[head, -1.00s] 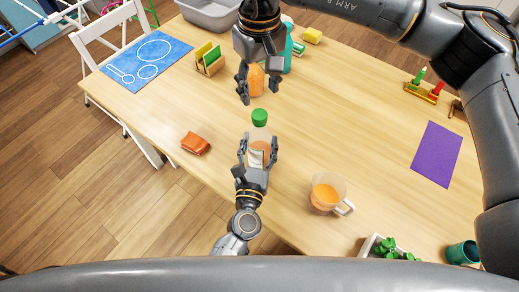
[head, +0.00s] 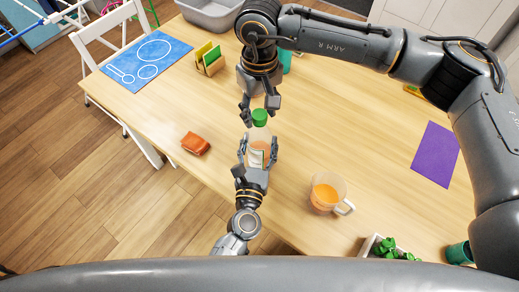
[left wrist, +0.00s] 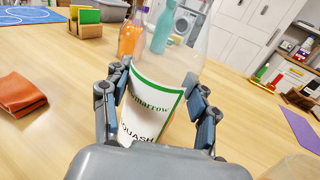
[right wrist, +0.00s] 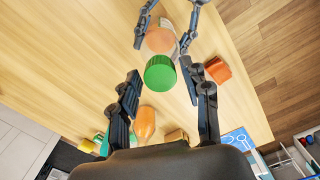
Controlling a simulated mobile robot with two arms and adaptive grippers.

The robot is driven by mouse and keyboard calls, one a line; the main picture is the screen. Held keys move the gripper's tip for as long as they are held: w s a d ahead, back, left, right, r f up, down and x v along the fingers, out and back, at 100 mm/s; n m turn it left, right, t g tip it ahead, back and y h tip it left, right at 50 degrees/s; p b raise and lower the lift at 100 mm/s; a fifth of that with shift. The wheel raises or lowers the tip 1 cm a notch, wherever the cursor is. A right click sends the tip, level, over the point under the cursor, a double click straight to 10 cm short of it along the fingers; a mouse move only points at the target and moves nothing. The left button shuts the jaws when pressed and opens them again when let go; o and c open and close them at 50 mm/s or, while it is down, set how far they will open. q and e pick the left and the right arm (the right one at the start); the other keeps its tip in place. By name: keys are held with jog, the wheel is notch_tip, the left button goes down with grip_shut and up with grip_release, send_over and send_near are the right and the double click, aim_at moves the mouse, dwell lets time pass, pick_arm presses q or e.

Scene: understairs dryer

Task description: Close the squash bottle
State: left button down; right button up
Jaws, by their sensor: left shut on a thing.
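The squash bottle (head: 257,156) is clear with a white and green label and stands upright near the table's front edge. Its label reads "squash" in the left wrist view (left wrist: 152,108). A green cap (head: 259,117) sits at its top; I cannot tell whether it is tight. My left gripper (head: 258,147) is shut around the bottle's body. My right gripper (head: 260,110) is just above and behind the cap, fingers apart.
A glass mug of orange drink (head: 325,193) stands right of the bottle. An orange bottle (right wrist: 145,122) and a teal bottle (left wrist: 163,30) stand behind. A purple mat (head: 437,153) lies at right.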

grip_shut()
jog(key=shift+m, duration=0.3)
